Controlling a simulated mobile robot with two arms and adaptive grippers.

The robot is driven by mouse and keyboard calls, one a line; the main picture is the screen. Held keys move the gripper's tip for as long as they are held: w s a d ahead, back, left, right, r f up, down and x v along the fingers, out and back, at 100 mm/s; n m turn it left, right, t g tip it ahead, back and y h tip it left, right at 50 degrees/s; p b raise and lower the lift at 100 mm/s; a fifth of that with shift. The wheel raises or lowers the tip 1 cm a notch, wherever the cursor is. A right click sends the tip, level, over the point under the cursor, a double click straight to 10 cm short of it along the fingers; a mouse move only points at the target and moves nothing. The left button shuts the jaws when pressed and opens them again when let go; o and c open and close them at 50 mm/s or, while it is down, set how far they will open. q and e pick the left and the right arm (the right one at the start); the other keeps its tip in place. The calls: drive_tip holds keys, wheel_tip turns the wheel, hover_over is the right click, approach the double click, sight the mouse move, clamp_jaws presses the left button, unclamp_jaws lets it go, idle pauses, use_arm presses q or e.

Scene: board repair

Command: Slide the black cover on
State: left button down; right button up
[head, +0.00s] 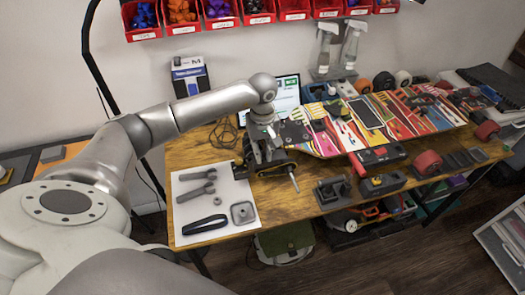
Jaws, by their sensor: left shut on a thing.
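My left gripper (263,157) points down over the wooden table (215,150), at the left end of the colourful board (385,118). It is shut on a dark part (272,170) with a yellowish edge, mostly hidden by the fingers. A thin metal rod (293,181) sticks out beside that part. My right gripper is out of view.
Grey tools (197,188), a small ring and a square grey part (243,212) lie on the sheet. Red bins (185,20) and spray bottles (325,45) are behind.

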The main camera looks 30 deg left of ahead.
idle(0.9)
use_arm(q)
drive_tip(key=shift+f+b, duration=0.1)
drive_tip(key=shift+b, duration=0.25)
drive_tip(key=shift+f+b, duration=0.8)
drive_tip(key=shift+b, duration=0.05)
drive_tip(key=shift+b, duration=0.4)
idle(0.6)
drive_tip(key=shift+f, duration=0.1)
drive_tip(key=shift+f+b, duration=0.35)
drive_tip(key=shift+b, duration=0.25)
drive_tip(key=shift+b, duration=0.35)
idle(0.9)
